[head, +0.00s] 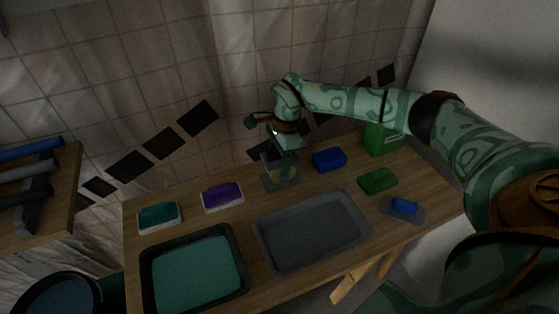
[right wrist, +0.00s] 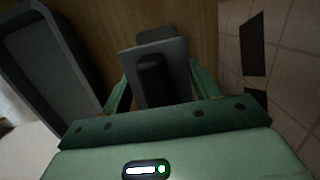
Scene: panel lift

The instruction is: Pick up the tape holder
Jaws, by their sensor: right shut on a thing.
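In the right wrist view the holder (right wrist: 155,52) shows as a grey plate with a dark rounded part, between the two green fingers of the gripper (right wrist: 158,82). Whether its base touches the table is hard to tell. My left gripper is not in view.
A grey tray (head: 312,232) lies in front of the holder, and a teal-filled black tray (head: 238,243) is left of it. A purple sponge (head: 222,196), a blue block (head: 329,159), a green block (head: 377,181) and a green container (head: 383,139) stand around. Tiled wall (head: 230,60) is behind.

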